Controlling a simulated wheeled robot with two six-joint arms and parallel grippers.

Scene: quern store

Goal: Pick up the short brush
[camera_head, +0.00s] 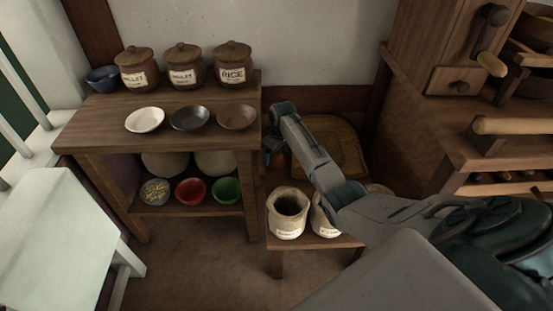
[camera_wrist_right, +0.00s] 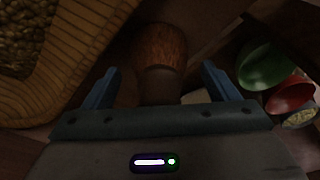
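A short brown object that looks like the short brush (camera_wrist_right: 160,48) shows in the right wrist view, with a reddish-brown rounded end and a narrower, darker part towards my gripper. My right gripper (camera_wrist_right: 161,80) is open, with one blue finger on each side of the narrow part and a visible gap on both sides. The brush cannot be made out there. My left gripper is not in view.
The shelf table (camera_head: 105,115) holds lidded jars (camera_head: 183,68) and bowls, with green (camera_head: 226,190) and red (camera_head: 190,191) bowls on its lower shelf. Sacks (camera_head: 286,222) stand on a low bench in front. The woven basket (camera_head: 345,140) is close on the right.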

